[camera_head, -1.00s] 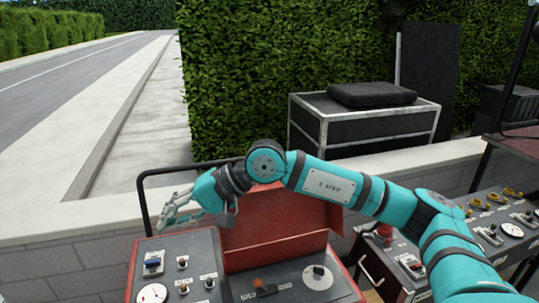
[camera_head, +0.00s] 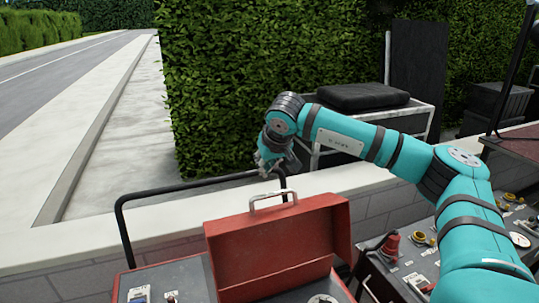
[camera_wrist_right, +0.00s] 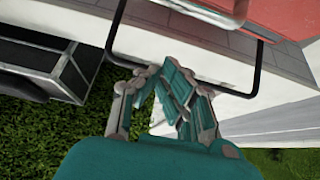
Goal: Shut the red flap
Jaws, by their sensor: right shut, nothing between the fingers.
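The red flap (camera_head: 278,245) stands raised at the back of a grey control panel, with a pale handle (camera_head: 272,197) on its top edge. In the right wrist view part of the red flap (camera_wrist_right: 285,16) shows at the top right. My right gripper (camera_head: 272,166) is beyond and above the flap's top edge, close to the handle but apart from it. Its fingers (camera_wrist_right: 172,92) look drawn together, and it is shut and empty. My left gripper is not in view.
A black rail (camera_head: 160,190) runs behind the panel and passes by my right gripper. A low wall with a pale top (camera_head: 100,237) lies behind. A black case (camera_head: 345,135) and a hedge (camera_head: 215,90) stand farther back. Red and yellow knobs (camera_head: 392,240) are at the right.

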